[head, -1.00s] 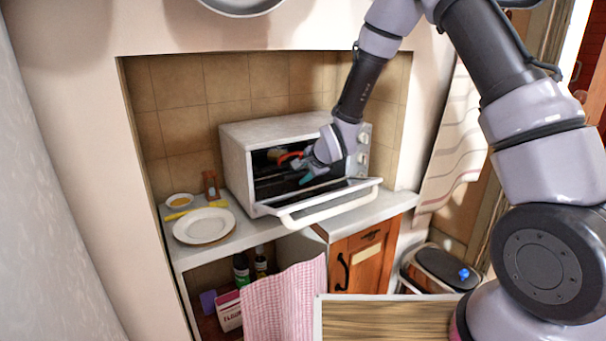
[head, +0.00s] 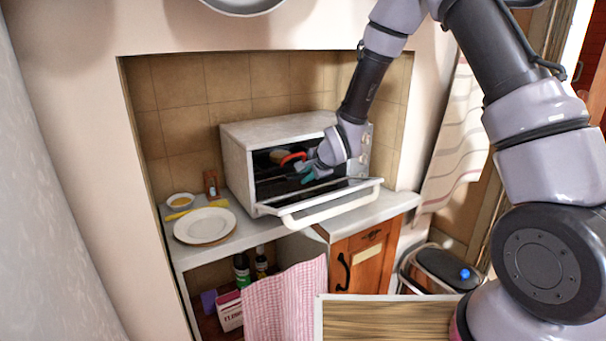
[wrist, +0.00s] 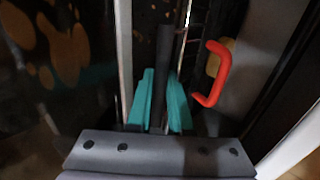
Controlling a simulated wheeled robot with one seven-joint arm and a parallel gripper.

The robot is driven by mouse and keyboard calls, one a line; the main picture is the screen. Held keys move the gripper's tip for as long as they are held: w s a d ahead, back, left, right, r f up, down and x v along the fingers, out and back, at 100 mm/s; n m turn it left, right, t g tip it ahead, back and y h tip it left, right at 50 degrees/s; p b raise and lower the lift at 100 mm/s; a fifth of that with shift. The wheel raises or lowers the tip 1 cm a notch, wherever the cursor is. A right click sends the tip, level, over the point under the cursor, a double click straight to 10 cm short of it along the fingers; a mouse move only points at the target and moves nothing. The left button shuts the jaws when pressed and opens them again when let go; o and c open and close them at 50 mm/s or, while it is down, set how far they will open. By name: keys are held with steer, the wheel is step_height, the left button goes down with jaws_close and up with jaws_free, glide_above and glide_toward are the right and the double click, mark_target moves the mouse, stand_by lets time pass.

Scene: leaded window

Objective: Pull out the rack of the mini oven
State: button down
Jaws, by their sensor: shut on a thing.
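The white mini oven (head: 236,165) stands on the counter with its door (head: 330,205) folded down. My gripper (head: 310,175) reaches into the dark opening at the right part of the cavity. In the wrist view my gripper (wrist: 162,105) has its teal fingers shut on a dark bar of the rack (wrist: 164,60), which runs up between them. Most of the rack is in shadow or hidden by my arm. An orange-red handle (wrist: 224,72) of something inside the oven is just right of the fingers; it also shows in the head view (head: 294,158).
A white plate (head: 204,225), a small bowl (head: 180,201) and a brown-orange jar (head: 211,184) stand left of the oven. A pink checked cloth (head: 288,300) hangs below the counter. The open door juts out over the counter's front edge.

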mark_target(325, 190)
steer(key=shift+s+d+f, duration=0.15)
steer(key=shift+s+d, duration=0.55)
steer(key=shift+s, duration=0.35)
steer(key=shift+s+d+f, duration=0.15)
steer(key=shift+s+d, duration=0.5)
steer(key=shift+s, duration=0.35)
steer(key=shift+s+d, duration=0.1)
steer(key=shift+s+d, duration=0.65)
steer(key=shift+s, duration=0.35)
steer(key=shift+s+d, duration=0.65)
steer(key=shift+s, duration=0.35)
steer(key=shift+s+d, duration=0.65)
steer(key=shift+s, duration=0.3)
steer(key=shift+s+d, duration=0.6)
steer(key=shift+s, duration=0.3)
steer(key=c, duration=1)
jaws_free()
steer(key=shift+o, duration=0.2)
steer(key=shift+w+r, duration=0.1)
steer(key=shift+r, duration=0.05)
